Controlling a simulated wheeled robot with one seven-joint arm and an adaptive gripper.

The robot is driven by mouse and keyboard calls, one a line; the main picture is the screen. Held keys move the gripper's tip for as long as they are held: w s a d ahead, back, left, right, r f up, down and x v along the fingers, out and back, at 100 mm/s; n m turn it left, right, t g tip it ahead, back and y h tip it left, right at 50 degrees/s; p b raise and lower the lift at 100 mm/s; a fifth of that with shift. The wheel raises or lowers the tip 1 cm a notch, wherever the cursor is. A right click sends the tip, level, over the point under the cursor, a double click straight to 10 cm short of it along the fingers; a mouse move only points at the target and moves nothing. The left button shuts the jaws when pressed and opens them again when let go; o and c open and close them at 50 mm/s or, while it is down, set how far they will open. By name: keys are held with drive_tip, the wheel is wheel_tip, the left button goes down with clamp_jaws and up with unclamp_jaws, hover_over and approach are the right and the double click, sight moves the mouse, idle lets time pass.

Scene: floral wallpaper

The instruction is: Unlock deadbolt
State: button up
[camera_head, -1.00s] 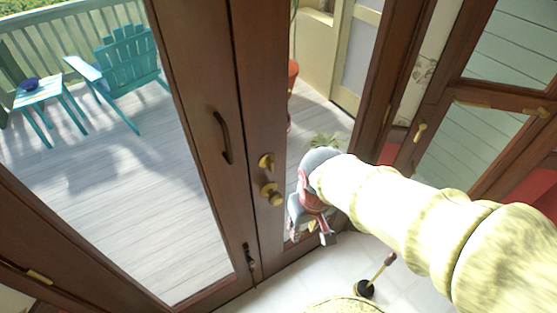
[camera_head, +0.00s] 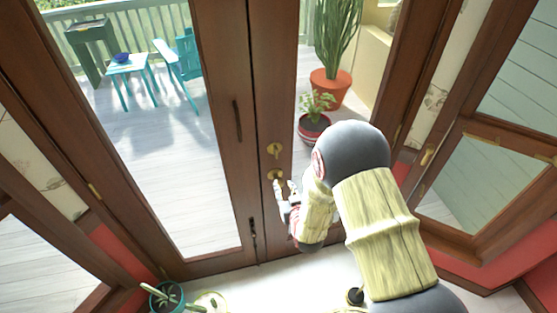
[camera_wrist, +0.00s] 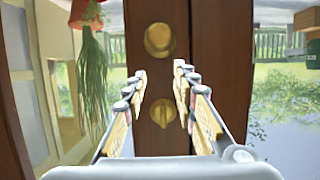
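The brass deadbolt turn (camera_head: 274,149) is on the brown door's stile in the head view, above a round brass knob (camera_head: 275,175). My gripper (camera_head: 284,186) is beside the knob there, just below the deadbolt. The wrist view looks upside down. In it the deadbolt turn (camera_wrist: 163,112) appears between the two open fingers, below the knob (camera_wrist: 159,40). My gripper (camera_wrist: 161,70) is open with nothing between its fingertips. I cannot tell whether a finger touches the knob or the door.
A dark vertical handle (camera_head: 237,120) is on the neighbouring door panel, and a floor-side bolt (camera_head: 253,234) is lower down. A potted plant (camera_head: 167,297) stands at the lower left. Beyond the glass are a red-potted plant (camera_head: 313,126) and a blue-green chair (camera_head: 183,60).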

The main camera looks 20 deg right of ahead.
sight(277, 153)
wheel_tip(277, 153, up, 9)
drive_tip(key=w+t, duration=0.2)
drive_tip(key=t, duration=0.2)
drive_tip(key=w, duration=0.7)
drive_tip(key=shift+w+a+f, duration=0.1)
drive_tip(key=shift+w, duration=0.15)
drive_tip(key=shift+c, duration=1.1)
clamp_jaws()
